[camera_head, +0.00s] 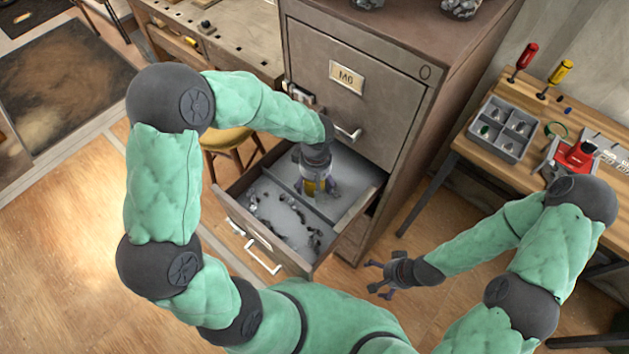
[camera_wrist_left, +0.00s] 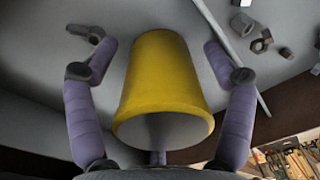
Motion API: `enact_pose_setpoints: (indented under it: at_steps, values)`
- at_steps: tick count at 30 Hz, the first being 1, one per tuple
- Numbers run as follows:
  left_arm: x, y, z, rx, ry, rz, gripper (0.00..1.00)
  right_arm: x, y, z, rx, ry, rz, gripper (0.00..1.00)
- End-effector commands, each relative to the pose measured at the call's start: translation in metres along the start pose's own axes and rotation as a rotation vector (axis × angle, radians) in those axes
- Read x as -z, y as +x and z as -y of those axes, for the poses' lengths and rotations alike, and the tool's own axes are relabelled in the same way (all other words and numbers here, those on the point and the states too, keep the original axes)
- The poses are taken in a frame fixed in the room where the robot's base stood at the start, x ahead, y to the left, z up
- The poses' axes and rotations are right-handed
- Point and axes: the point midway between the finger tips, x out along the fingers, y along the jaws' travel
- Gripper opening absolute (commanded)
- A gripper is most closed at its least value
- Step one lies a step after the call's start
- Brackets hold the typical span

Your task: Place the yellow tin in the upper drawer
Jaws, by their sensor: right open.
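The yellow tin (camera_head: 311,187) is inside the open drawer (camera_head: 350,226) of the grey cabinet, in the back compartment behind a thin divider. My left gripper (camera_head: 318,190) reaches down into the drawer over it. In the left wrist view the tin (camera_wrist_left: 165,80) lies between the spread fingers of my left gripper (camera_wrist_left: 158,75), with gaps on both sides. Its far end seems to be at the drawer floor; contact is hard to tell. My right gripper (camera_head: 374,277) is open and empty, above the floor right of the drawer.
A closed drawer front labelled M6 (camera_head: 348,75) is above the open drawer. Loose metal parts (camera_head: 290,220) lie in the front compartment. A yellow stool (camera_head: 228,140) stands left of the cabinet. A workbench (camera_head: 490,150) with a grey parts tray (camera_head: 502,128) is at the right.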

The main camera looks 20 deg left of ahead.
Motion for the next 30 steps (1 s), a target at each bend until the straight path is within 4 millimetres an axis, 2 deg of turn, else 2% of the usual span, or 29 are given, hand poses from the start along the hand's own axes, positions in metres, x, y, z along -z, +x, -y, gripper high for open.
enact_pose_setpoints:
  at_steps: [11, 14, 24, 30]
  values:
    - [0.000, -0.005, 0.000, 0.000, 0.000, 0.000, 0.84, 0.000, -0.005, 0.002, 0.000, 0.000, 0.000, 1.00]
    - [0.001, -0.019, -0.001, -0.003, -0.002, -0.002, 0.84, 0.000, -0.009, 0.003, 0.000, 0.000, 0.000, 1.00]
    - [0.001, -0.087, -0.001, -0.004, 0.000, -0.002, 0.84, -0.001, -0.026, 0.009, 0.000, 0.000, 0.000, 1.00]
    - [0.001, -0.114, 0.000, -0.002, 0.000, -0.002, 0.84, -0.001, -0.031, 0.011, 0.000, 0.000, 0.000, 1.00]
